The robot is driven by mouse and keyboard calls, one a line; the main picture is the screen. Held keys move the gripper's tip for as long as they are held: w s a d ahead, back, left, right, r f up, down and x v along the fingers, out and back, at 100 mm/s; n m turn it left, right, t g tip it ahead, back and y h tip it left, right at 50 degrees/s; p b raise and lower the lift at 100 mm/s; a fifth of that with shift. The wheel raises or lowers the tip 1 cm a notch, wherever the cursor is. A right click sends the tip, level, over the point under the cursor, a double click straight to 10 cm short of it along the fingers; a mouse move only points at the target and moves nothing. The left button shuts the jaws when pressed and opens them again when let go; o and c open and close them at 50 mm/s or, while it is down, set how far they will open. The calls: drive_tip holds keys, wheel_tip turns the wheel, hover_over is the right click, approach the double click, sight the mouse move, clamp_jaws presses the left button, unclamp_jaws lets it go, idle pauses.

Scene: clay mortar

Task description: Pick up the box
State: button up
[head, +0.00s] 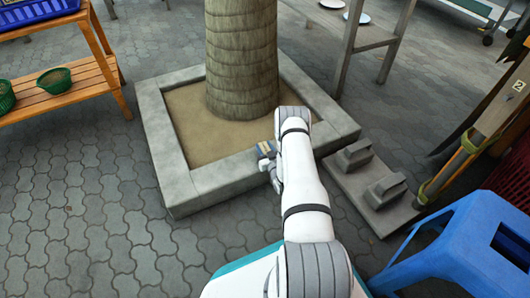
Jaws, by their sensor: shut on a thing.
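The box (266,148) is small, with blue and yellowish sides. It shows just left of my white arm, by the front edge of the stone planter. My gripper (272,160) is at the box and shut on it. My arm hides part of the gripper and of the box's right side. I cannot tell whether the box touches the planter's rim or is held above it.
A square stone planter (190,180) surrounds a tree trunk (241,60). A stone slab (370,205) with two blocks lies to the right. A blue stool (460,245) stands at lower right. A wooden shelf (60,98) holds green baskets at left. Paving at lower left is clear.

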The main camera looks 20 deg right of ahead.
sight(264, 147)
drive_tip(key=shift+c, duration=1.2)
wheel_tip(264, 147, up, 10)
drive_tip(key=p, duration=0.5)
drive_tip(key=s+a+r+y, duration=0.1)
drive_tip(key=s+a+r, duration=0.2)
drive_tip(key=a+r, duration=0.7)
drive_tip(key=s+a+r, duration=0.3)
drive_tip(key=a+r, duration=0.6)
drive_tip(key=r, duration=0.1)
wheel_tip(264, 147, up, 35)
drive_tip(key=p, duration=3.6)
drive_tip(key=shift+n, duration=0.3)
drive_tip(key=s+r, duration=0.1)
drive_tip(key=s, duration=0.1)
drive_tip(key=s+r, duration=0.1)
drive_tip(key=s, duration=0.1)
drive_tip(key=shift+r, duration=0.2)
